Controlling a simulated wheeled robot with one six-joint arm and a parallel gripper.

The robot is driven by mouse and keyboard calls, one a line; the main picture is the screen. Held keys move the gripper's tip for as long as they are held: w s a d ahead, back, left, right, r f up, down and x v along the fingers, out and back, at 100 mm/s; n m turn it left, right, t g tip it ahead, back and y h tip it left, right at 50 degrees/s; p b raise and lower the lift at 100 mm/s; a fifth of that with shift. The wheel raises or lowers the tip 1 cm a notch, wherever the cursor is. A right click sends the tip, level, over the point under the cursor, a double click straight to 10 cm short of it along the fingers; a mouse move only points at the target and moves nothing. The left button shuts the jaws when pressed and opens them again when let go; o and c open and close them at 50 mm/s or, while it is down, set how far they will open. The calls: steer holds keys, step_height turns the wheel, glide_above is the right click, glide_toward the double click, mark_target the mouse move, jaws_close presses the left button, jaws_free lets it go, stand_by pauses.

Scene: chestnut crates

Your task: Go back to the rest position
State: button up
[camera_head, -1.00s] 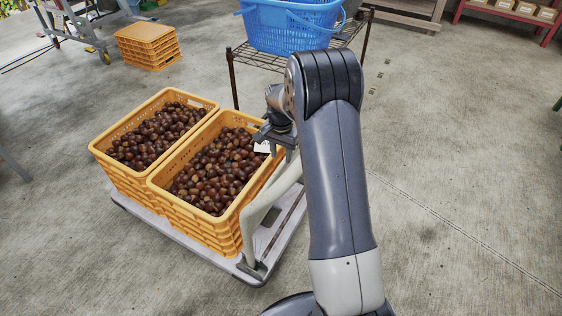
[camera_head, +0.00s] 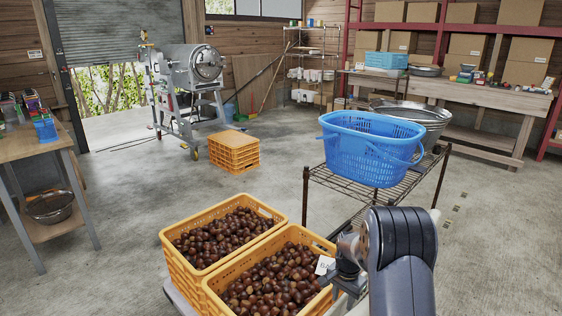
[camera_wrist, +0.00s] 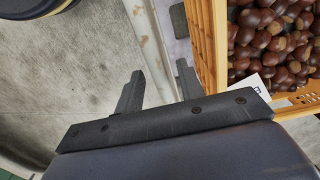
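My gripper (camera_wrist: 160,70) shows in the wrist view with its two fingers apart and nothing between them. It is over the edge of the cart, beside the near orange crate (camera_wrist: 205,45). In the head view my arm is at the bottom right and largely hides the gripper. The near crate (camera_head: 215,299) and the far crate (camera_head: 176,262) stand side by side, both full of brown chestnuts (camera_head: 270,284). A white card (camera_head: 324,265) lies at the right end of the near crate; it also shows in the wrist view (camera_wrist: 253,87).
A wire rack (camera_head: 306,190) holding a blue basket (camera_head: 365,150) stands just beyond the crates. Stacked orange crates (camera_head: 234,150) and a metal machine (camera_head: 190,70) stand farther back. A wooden table (camera_head: 40,145) is at left. Open concrete floor lies at right and between them.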

mark_target(345, 307)
step_height(345, 307, down, 4)
steer(key=shift+r, duration=0.1)
steer(key=shift+s+d+r, duration=0.1)
steer(key=shift+s+d, duration=0.35)
steer(key=shift+r, duration=0.1)
